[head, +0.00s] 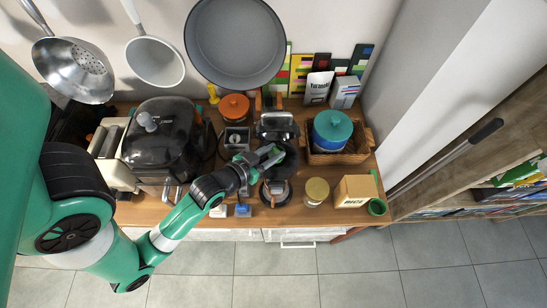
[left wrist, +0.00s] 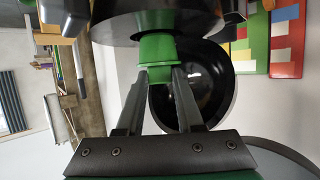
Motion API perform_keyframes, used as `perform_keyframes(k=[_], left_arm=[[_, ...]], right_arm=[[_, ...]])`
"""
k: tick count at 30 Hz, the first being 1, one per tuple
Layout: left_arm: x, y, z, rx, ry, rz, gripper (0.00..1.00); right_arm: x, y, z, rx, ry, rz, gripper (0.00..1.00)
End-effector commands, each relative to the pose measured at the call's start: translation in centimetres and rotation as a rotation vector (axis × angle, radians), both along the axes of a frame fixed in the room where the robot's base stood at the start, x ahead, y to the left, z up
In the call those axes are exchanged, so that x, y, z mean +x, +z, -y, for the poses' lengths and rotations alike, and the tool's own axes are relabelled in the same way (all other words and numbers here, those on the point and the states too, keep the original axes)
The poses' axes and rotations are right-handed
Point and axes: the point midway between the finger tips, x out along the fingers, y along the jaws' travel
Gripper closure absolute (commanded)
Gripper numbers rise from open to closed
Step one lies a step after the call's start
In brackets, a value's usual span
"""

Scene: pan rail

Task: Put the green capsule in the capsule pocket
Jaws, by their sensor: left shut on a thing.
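My left gripper (head: 268,156) reaches in from the left to the black coffee machine (head: 284,162). In the left wrist view its two fingers (left wrist: 159,85) are closed on the green capsule (left wrist: 157,52). The capsule's upper end is against or just in front of a dark round part of the machine (left wrist: 115,24); I cannot tell whether it sits inside. A glossy black rounded part (left wrist: 215,85) shows behind the fingers. The capsule pocket cannot be clearly made out. My right gripper is not in view.
A wicker basket (head: 351,157) with a blue pot (head: 332,128) stands right of the machine. A jar (head: 316,191), a rice box (head: 355,191) and a green cup (head: 377,207) stand at front right. A dark cooker (head: 158,140) is left. Pans hang above.

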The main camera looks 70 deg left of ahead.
Motion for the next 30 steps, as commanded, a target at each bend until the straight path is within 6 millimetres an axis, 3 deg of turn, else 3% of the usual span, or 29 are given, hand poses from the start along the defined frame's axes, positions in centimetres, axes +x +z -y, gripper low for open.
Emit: perform_keyframes(k=[6, 17, 18, 22, 30], left_arm=[[0.0, -3.2, 0.0, 0.001, -0.001, -0.003, 1.0], [0.0, -3.7, 0.0, 0.0, 0.0, -0.001, 1.0], [0.0, -3.7, 0.0, 0.0, 0.0, -0.001, 0.61], [0.0, -3.6, 0.0, 0.0, 0.0, -0.001, 0.37], [0.0, -3.6, 0.0, 0.0, 0.0, -0.001, 0.34]], right_arm=[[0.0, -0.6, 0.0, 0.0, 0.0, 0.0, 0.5], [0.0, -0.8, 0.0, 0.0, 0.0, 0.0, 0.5], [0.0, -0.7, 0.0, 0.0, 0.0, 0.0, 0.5], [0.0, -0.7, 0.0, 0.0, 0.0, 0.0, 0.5], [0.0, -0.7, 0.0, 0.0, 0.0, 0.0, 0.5]])
